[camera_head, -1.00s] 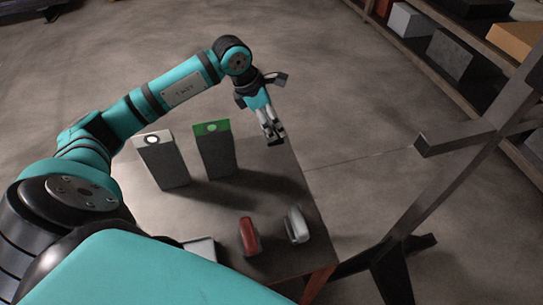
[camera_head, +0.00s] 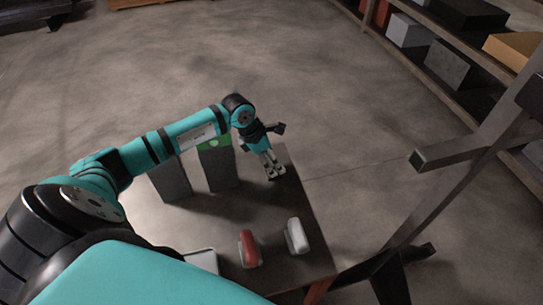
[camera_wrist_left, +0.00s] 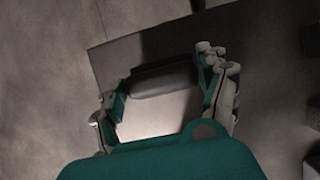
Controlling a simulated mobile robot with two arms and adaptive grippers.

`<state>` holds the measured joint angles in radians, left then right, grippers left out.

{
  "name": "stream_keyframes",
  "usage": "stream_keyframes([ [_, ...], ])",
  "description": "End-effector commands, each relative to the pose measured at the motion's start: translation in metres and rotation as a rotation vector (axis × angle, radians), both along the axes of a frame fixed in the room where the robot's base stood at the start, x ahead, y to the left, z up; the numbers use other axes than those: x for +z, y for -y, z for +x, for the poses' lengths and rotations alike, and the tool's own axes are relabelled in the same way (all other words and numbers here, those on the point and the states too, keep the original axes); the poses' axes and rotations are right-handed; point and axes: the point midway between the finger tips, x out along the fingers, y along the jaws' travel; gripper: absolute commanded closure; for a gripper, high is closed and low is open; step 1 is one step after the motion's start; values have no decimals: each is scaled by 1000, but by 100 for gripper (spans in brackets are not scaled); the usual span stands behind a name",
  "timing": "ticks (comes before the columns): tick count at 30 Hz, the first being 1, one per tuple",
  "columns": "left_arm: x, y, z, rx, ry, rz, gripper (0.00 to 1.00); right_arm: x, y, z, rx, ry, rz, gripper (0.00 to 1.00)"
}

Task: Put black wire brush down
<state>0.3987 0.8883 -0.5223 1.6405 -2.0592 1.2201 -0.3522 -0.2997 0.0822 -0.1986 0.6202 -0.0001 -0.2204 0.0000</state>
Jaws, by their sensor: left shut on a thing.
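My left gripper (camera_head: 271,170) is over the far right part of the table (camera_head: 290,200), with its fingers pointing down. In the left wrist view the fingers (camera_wrist_left: 165,90) close on the two ends of a dark, rounded, elongated thing, the black wire brush (camera_wrist_left: 164,80). In the head view the brush is mostly hidden by the fingers. I cannot tell whether it touches the table. My right gripper is not in view.
A red brush-like item (camera_head: 249,249) and a white one (camera_head: 297,237) stand near the table's front right. Two tall grey boxes, one green-topped (camera_head: 219,170) and one partly hidden by my arm (camera_head: 171,181), stand left of the gripper. A dark metal frame (camera_head: 450,180) rises at right.

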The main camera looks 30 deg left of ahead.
Motion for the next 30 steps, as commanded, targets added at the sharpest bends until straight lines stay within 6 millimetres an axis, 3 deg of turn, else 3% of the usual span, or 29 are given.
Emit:
stream_keyframes([
  [1,0,0,0,0,0,0,50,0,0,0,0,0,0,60],
  [2,0,0,0,0,0,0,21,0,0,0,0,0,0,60],
  [7,0,0,0,0,0,0,0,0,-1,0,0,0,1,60],
  [19,1,-2,0,0,3,2,0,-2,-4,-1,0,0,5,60],
  [23,19,-8,-7,-2,5,4,0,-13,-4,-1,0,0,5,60],
  [26,40,-11,-14,-2,7,7,0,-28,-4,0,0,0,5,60],
  [30,75,-19,-25,1,6,6,0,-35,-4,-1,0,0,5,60],
])
